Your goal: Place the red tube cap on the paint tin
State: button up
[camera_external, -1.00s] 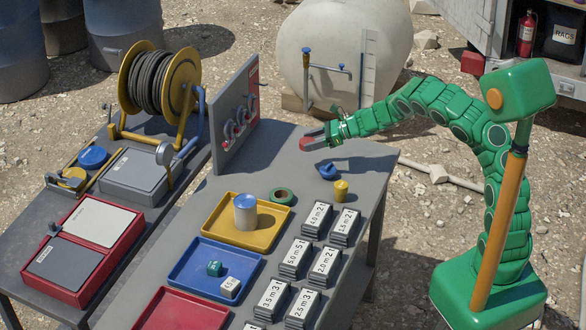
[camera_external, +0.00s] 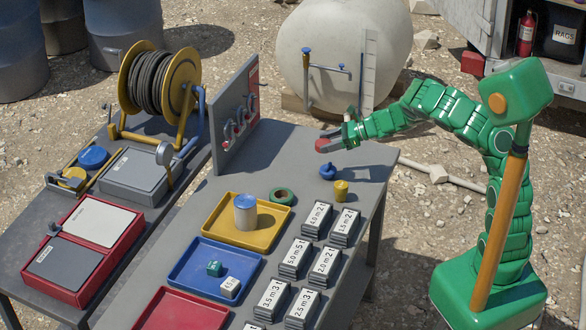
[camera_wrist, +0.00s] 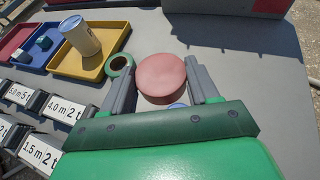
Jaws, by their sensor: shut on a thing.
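My gripper (camera_external: 328,142) is shut on the red tube cap (camera_external: 323,145) and holds it above the far end of the grey table. In the wrist view the cap (camera_wrist: 161,76) shows as a round, flat-topped disc between the two grey fingers of my gripper (camera_wrist: 165,75). The paint tin (camera_external: 245,212), a pale cylinder with a blue top, stands upright in the yellow tray (camera_external: 218,228). My gripper is up and to the right of the tin in the external view. The tin (camera_wrist: 82,38) also shows at the upper left in the wrist view.
A green ring (camera_external: 281,197) lies beside the yellow tray. A blue cap (camera_external: 328,170) and a yellow cap (camera_external: 341,190) stand near the table's right edge. Several labelled blocks (camera_external: 296,257) fill the near right. An upright panel (camera_external: 235,118) stands at the back left.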

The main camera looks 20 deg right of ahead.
jog(key=s+a+r+n+g, duration=0.1)
jog(key=s+a+r, duration=0.4)
jog(key=s+a, duration=0.6)
jog(key=s+a+r, duration=0.6)
jog(key=s+a, duration=0.4)
jog(key=a, duration=0.2)
send_over(249, 201)
jog(key=shift+y, duration=0.3)
jog(key=shift+f, duration=6.7)
jog(key=o, duration=1)
jog(key=shift+f, duration=0.1)
